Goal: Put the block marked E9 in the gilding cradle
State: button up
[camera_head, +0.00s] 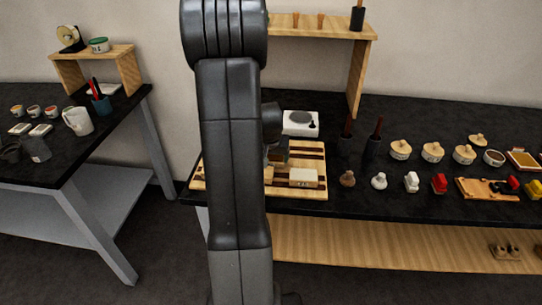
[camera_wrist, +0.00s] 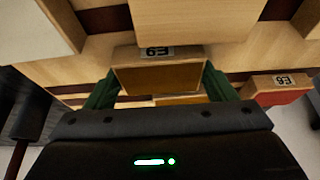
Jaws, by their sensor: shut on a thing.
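The block marked E9 (camera_wrist: 160,77) is between the green fingers of my gripper (camera_wrist: 160,92) in the wrist view. Its label appears upside down on its edge, and its face below is golden brown. My gripper is shut on it, over the striped wooden board (camera_head: 313,190). In the head view my gripper (camera_head: 276,152) is partly hidden behind my arm, and the held block is not clear there. I cannot tell for sure which thing is the gilding cradle; a low wooden tray (camera_head: 476,191) lies at the right of the dark bench.
A pale block (camera_head: 303,177) lies on the board's right part. Another labelled block with a red face (camera_wrist: 281,95) is right of my gripper. Several lidded pots (camera_head: 400,150) and small knobbed tools (camera_head: 347,179) stand farther right. A wooden shelf (camera_head: 330,28) stands behind.

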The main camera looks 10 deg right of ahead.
jog(key=shift+f+b, duration=0.2)
jog(key=shift+b, duration=0.1)
jog(key=o, duration=1)
jog(key=shift+r, duration=0.1)
